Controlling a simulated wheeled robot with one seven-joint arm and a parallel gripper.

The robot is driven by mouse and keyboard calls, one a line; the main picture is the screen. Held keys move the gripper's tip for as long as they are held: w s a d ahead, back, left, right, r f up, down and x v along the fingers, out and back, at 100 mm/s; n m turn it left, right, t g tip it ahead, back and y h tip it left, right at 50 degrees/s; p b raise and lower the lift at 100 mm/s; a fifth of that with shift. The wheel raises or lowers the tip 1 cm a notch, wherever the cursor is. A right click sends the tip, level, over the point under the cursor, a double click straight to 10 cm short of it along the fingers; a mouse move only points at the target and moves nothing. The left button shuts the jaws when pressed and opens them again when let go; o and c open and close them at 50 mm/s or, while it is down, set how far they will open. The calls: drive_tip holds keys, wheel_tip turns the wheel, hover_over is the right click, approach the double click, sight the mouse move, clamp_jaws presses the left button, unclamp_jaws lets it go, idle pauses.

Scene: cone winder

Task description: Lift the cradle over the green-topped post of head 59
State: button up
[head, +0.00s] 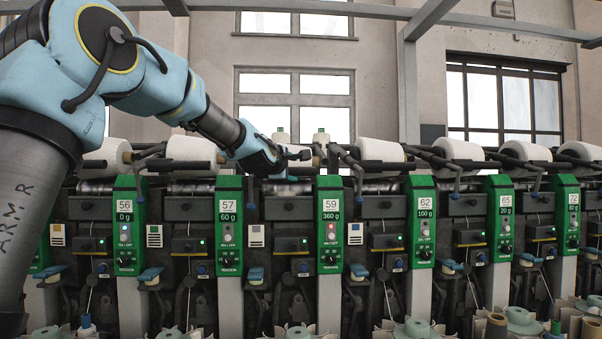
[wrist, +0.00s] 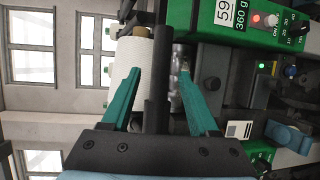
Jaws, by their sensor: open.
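The green-topped post (head: 329,225) of head 59 carries a "59" label and a "360 g" display, with its light lit red. Its green panel (wrist: 205,12) is at the upper right in the wrist view. My gripper (head: 284,160) is up at the bobbin level, just left of that post. In the wrist view my gripper (wrist: 160,70) is open, with teal fingers apart. A dark bar (wrist: 160,85), seemingly the cradle's handle, runs between the fingers; contact is unclear. A white yarn package (wrist: 131,60) with a tan core end lies behind it. My gripper hides much of the cradle in the head view.
Neighbouring green panels 57 (head: 229,225) and 62 (head: 421,220) stand on either side, with white packages (head: 379,150) and dark cradle arms above. Blue levers (head: 357,271) project lower down. Several cones and pegs line the front bottom edge.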

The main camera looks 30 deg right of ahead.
drive_tip(key=p+x, duration=0.4)
drive_tip(key=x, duration=0.5)
drive_tip(key=shift+f, duration=0.2)
drive_tip(key=shift+w+d, duration=0.1)
drive_tip(key=shift+d, duration=0.05)
drive_tip(key=shift+c, duration=0.4)
clamp_jaws()
idle(0.5)
